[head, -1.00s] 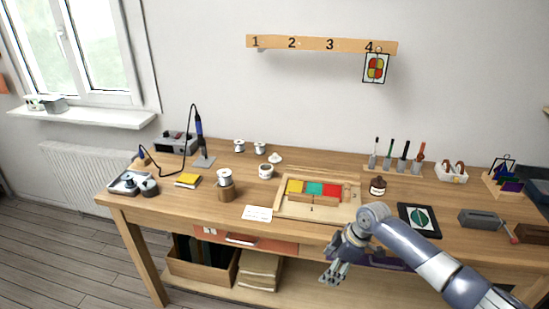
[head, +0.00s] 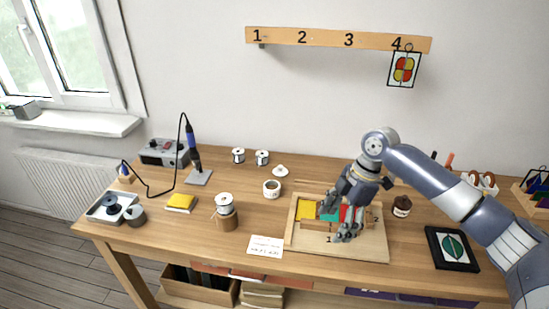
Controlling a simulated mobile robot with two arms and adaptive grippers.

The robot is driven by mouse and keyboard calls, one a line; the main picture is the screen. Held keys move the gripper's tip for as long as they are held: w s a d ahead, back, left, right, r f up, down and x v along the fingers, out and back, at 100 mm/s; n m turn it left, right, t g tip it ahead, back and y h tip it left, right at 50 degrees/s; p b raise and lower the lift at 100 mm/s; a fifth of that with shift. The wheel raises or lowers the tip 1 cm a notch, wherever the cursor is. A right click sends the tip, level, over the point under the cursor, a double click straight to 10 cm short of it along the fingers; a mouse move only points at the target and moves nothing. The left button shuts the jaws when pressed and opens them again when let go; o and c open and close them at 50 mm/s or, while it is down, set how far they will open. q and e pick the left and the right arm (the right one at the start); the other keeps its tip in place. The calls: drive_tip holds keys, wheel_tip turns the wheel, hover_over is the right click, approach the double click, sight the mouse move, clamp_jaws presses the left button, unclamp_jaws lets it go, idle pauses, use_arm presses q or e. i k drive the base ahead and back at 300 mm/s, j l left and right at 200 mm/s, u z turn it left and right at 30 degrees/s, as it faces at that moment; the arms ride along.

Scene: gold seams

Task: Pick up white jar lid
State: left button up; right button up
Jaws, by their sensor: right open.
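The white jar lid (head: 280,171) lies on the workbench, knob up, just behind the open white jar (head: 272,189), apart from it. My right gripper (head: 338,222) is open and empty. It is over the wooden tray (head: 365,248) with the coloured pieces, to the right of the lid and nearer the front. It hides part of the tray and its pieces. My left gripper is not in view.
Two spools (head: 239,156) stand behind and left of the lid.

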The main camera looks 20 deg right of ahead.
sight(280, 170)
drive_tip(key=i, duration=1.25)
